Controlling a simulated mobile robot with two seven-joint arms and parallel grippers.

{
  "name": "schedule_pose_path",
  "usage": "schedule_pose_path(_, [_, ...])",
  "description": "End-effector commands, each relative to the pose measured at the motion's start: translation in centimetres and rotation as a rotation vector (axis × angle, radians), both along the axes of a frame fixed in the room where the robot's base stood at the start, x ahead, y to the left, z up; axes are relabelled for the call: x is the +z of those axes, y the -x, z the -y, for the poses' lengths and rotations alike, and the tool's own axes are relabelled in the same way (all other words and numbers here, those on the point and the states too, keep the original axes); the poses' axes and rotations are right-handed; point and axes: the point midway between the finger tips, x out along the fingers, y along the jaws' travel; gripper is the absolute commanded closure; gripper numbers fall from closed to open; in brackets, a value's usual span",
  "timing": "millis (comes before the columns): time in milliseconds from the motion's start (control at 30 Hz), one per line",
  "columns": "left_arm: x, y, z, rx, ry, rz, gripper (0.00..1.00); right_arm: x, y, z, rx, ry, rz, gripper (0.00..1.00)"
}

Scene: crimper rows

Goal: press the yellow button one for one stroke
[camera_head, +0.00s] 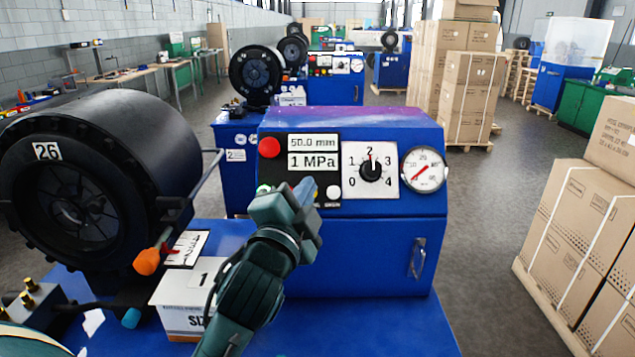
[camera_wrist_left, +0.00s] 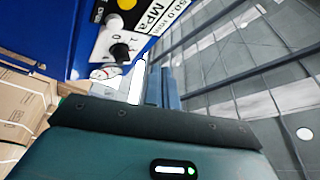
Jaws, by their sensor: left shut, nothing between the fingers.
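The yellow button (camera_wrist_left: 127,4) shows at the top edge of the left wrist view, partly cut off, on the black strip of the blue machine's control panel. In the head view it is hidden behind my left gripper (camera_head: 306,188). That gripper is shut and empty, with its tips in front of the panel's lower button row, between the green button (camera_head: 264,188) and the white button (camera_head: 333,192). I cannot tell whether the tips touch the panel. The gripper's fingers (camera_wrist_left: 152,75) also show in the left wrist view. My right gripper is not in view.
A red button (camera_head: 269,147), a display reading 50.0 mm and 1 MPa (camera_head: 313,152), a rotary knob (camera_head: 370,169) and a gauge (camera_head: 424,170) share the panel. A black crimper head (camera_head: 95,180) stands left. A white box (camera_head: 190,300) sits below my arm. Cartons (camera_head: 585,250) stand right.

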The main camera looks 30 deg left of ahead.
Motion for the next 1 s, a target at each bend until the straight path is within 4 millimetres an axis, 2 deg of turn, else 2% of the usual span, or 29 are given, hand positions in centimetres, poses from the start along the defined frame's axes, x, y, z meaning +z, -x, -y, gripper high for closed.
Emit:
schedule_pose_path(167, [0.0,0.0,0.0,0.001,-0.001,0.001,1.00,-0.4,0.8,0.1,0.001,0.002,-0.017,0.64])
schedule_pose_path(467, [-0.2,-0.3,-0.1,0.000,0.000,0.000,1.00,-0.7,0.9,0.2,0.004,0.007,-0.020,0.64])
schedule_pose_path(800, [-2.9,-3.3,-1.6,0.000,-0.002,0.001,1.00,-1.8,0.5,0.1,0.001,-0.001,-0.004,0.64])
schedule_pose_path(1000, [-4.1,-5.3,-2.6,0.001,-0.001,-0.001,1.00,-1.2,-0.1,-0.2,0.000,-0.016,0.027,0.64])
